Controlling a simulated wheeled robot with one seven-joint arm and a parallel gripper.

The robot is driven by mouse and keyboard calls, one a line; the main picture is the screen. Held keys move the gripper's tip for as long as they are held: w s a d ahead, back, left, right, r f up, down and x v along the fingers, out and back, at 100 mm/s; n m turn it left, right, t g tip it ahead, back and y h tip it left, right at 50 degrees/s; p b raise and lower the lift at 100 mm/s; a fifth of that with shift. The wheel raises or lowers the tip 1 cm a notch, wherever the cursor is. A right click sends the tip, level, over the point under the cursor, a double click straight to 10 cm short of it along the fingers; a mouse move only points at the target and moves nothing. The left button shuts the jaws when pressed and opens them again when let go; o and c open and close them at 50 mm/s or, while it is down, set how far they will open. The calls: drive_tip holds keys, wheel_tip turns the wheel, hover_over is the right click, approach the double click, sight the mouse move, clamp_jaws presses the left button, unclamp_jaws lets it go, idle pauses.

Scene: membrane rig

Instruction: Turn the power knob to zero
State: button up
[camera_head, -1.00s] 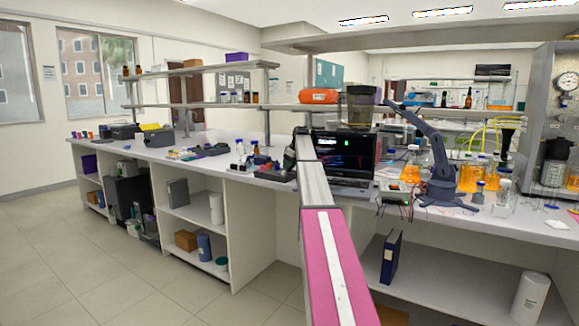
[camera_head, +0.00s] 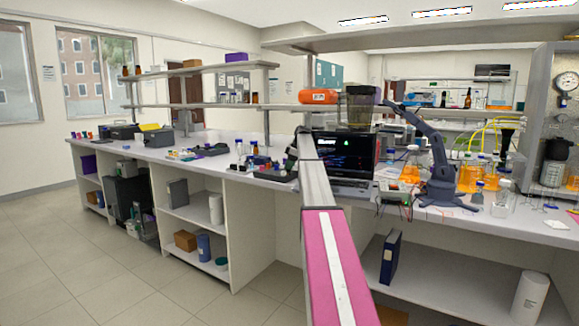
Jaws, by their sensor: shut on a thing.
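My arm, with a pink and white stripe, reaches from the bottom edge over the bench. My gripper (camera_head: 291,159) is a small dark shape at its far end, partly hidden by the arm. It is down at a low black device (camera_head: 267,173) on the bench, left of the laptop. The gripper is shut on the power knob there. The knob itself is hidden by the gripper and too small to make out, so its setting cannot be read.
An open laptop (camera_head: 343,158) stands just right of my arm. A dark blue jointed arm (camera_head: 437,170) and flasks of orange liquid (camera_head: 470,178) stand farther right. A shelf (camera_head: 200,71) runs above the left bench. The floor (camera_head: 120,255) at left is clear.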

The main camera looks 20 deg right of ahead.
idle(0.3)
drive_tip(key=o, duration=0.9)
drive_tip(key=shift+r, duration=0.1)
drive_tip(key=v, duration=1)
drive_tip(key=shift+d+r, duration=0.1)
drive_tip(key=shift+r, duration=0.15)
